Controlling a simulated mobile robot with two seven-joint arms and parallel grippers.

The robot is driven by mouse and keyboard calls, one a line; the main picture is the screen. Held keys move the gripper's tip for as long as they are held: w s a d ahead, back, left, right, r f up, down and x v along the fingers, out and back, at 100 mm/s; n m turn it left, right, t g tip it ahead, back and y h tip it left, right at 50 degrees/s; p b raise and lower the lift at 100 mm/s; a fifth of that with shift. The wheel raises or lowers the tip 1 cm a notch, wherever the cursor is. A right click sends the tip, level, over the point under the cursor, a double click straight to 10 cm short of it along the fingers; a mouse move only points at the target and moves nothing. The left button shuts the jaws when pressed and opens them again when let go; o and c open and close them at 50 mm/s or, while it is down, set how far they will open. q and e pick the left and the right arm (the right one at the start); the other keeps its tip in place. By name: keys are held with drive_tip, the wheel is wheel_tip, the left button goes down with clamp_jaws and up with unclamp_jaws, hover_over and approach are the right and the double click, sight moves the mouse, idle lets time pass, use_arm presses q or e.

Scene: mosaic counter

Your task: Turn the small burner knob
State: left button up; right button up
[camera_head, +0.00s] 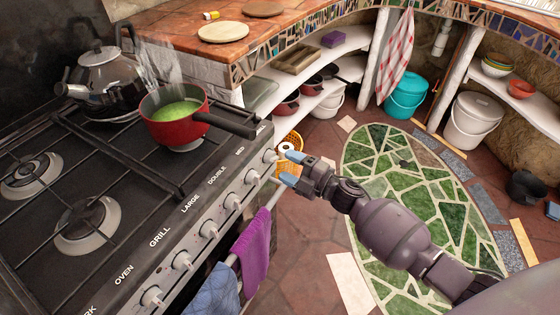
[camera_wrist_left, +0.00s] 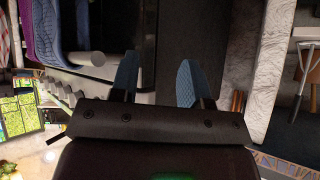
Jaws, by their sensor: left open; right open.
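A row of pale knobs runs along the front of the stove (camera_head: 115,250). The small burner knob (camera_head: 270,156) is the farthest one, by the partly readable label at the far end of the panel. My right gripper (camera_head: 291,168) is open and empty, just to the right of this knob. Its blue fingertips point toward the panel, and a small gap seems to remain. My left gripper (camera_wrist_left: 157,80) is open and empty in the left wrist view, its two blue fingers apart. It is not seen in the head view.
A red pan (camera_head: 174,125) with green soup steams on the far burner, its dark handle reaching over the panel's far end. A kettle (camera_head: 105,75) stands behind it. Purple (camera_head: 253,248) and blue (camera_head: 212,293) towels hang on the front rail.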

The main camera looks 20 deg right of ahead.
use_arm(q)
drive_tip(key=shift+s+r, duration=0.15)
drive_tip(key=shift+s, duration=0.25)
use_arm(e)
drive_tip(key=v, duration=0.6)
drive_tip(key=shift+s+d, duration=0.25)
drive_tip(key=shift+s, duration=0.1)
use_arm(q)
drive_tip(key=shift+w, duration=0.1)
drive_tip(key=shift+c, duration=0.6)
clamp_jaws()
